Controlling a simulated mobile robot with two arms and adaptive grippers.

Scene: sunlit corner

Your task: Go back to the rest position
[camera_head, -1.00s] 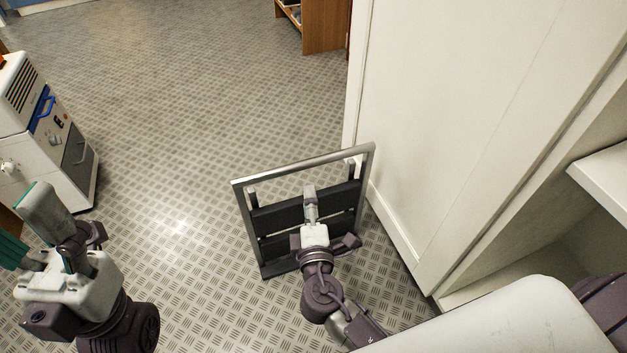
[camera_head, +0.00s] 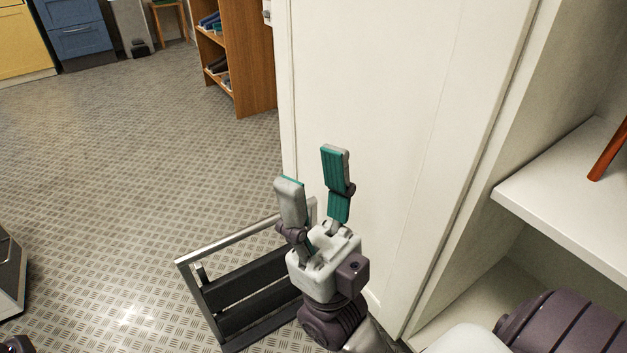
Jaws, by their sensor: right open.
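My right gripper (camera_head: 313,168) is open and empty, with its two teal-padded fingers pointing up and away in the head view. It shows in front of the white cabinet's side and above a small step stool (camera_head: 222,246). The gripper and its wrist hide the stool's right part. The stool has a grey metal frame and black steps and stands on the floor. My left gripper's fingers are out of view; only a small dark part of my own shows at the bottom left corner.
The white cabinet (camera_head: 390,110) with an open shelf (camera_head: 560,205) stands close on the right. An orange-red object (camera_head: 608,152) is on that shelf. A wooden bookcase (camera_head: 250,60) is at the back.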

